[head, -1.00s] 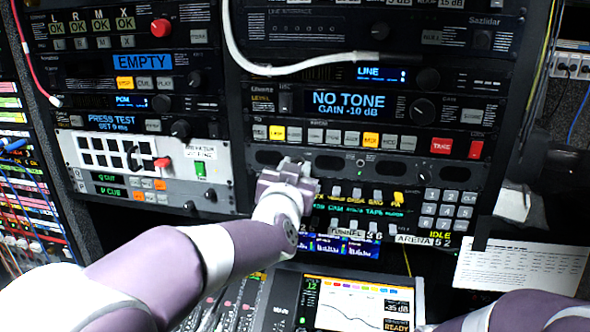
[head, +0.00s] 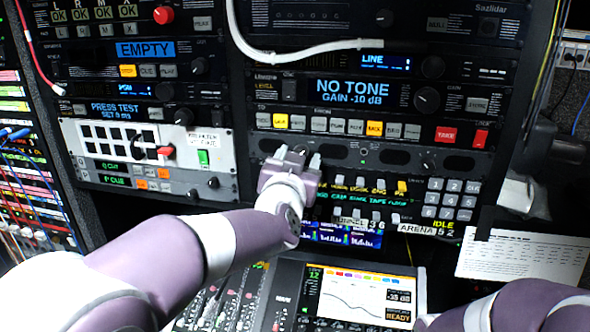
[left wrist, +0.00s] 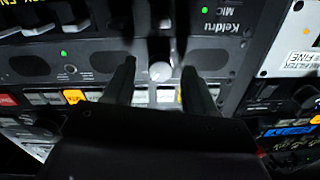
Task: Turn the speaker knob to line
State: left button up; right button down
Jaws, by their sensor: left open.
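A dark rack strip with oval speaker grilles (head: 390,157) runs across the middle of the head view. My left gripper (head: 297,157) is open in front of its left part. In the left wrist view, which shows the rack upside down, a small round pale knob (left wrist: 160,72) sits between the two spread fingers of my left gripper (left wrist: 160,80). I cannot tell whether either finger touches it. In the head view this knob is hidden behind the gripper. No readable line mark shows by it. My right gripper is out of view.
A keypad (head: 449,199) and a dark knob (head: 428,162) are to the right. A row of buttons (head: 340,125) lies just above the strip, with a NO TONE display (head: 352,91) higher up. A console screen (head: 357,298) is below, and a white cable (head: 290,55) hangs above.

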pick_arm(q)
jog(key=s+a+b, duration=0.2)
jog(key=s+b, duration=0.2)
jog(key=s, duration=0.8)
jog(key=shift+f, duration=0.1)
jog(key=s+d+f+g+h+b, duration=0.1)
jog(key=s+f+g+b, duration=0.2)
jog(key=f, duration=0.9)
jog(key=s+f+g+h+b, duration=0.1)
jog(key=s+f+g+b, duration=0.15)
jog(key=f+g, duration=0.65)
jog(key=s+a+f+n+g+y+b, duration=0.1)
jog(key=s+a+f+b, duration=0.2)
jog(key=f, duration=0.7)
jog(key=s+a+f+n+g+y+b, duration=0.1)
jog(key=s+a+f+b, duration=0.3)
jog(key=a+f, duration=0.4)
jog(key=s+a+f+n+g+y+b, duration=0.2)
jog(key=a+f, duration=0.4)
jog(key=f, duration=0.6)
jog(key=shift+s+g+y+b, duration=0.3)
jog(key=shift+s+y+b, duration=0.3)
jog(key=shift+s+b, duration=0.3)
